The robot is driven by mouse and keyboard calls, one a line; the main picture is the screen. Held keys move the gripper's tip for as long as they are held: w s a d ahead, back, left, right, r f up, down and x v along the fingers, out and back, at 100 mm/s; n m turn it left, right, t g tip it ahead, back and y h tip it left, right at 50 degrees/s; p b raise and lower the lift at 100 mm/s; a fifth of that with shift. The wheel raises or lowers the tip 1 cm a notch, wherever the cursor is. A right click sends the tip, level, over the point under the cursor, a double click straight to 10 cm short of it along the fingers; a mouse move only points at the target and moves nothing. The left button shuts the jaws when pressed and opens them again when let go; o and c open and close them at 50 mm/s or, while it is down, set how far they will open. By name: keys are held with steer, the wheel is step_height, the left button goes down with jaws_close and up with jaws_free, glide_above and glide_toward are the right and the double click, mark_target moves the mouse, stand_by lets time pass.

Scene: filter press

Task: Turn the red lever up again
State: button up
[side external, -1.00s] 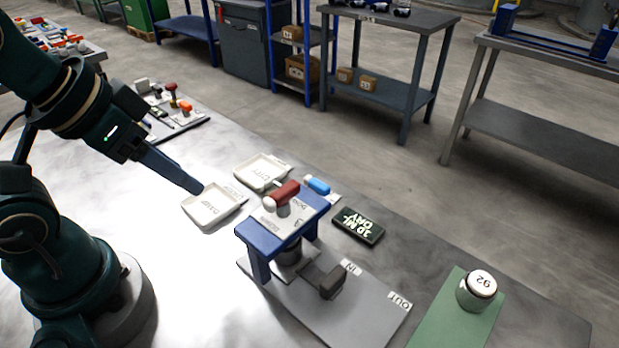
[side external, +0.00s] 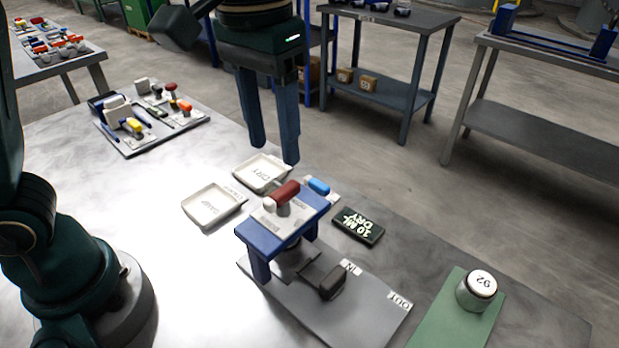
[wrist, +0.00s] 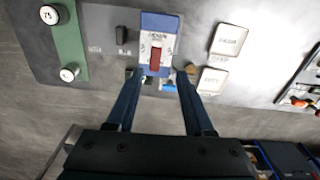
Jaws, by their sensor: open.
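The red lever (side external: 284,193) lies on the top plate of the blue press (side external: 262,240), with a pale round hub beside it. In the wrist view the lever (wrist: 154,60) sits between the lines of the two fingers, near the tips. My gripper (side external: 274,155) is open and empty, pointing down, above and behind the lever in the side view. Its fingertips look clear of the lever. In the wrist view my gripper (wrist: 161,75) shows both fingers apart.
A dark block (side external: 331,282) sits on the press's grey base near the IN label. Two white trays, DRY (side external: 281,183) and DAMP (side external: 240,204), lie beside the press.

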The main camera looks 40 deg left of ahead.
mark_target(282, 191)
steer(key=shift+d+f, duration=0.25)
steer(key=shift+f, duration=0.3)
steer(key=shift+d+f, duration=0.2)
steer(key=shift+f, duration=2.55)
jaws_close()
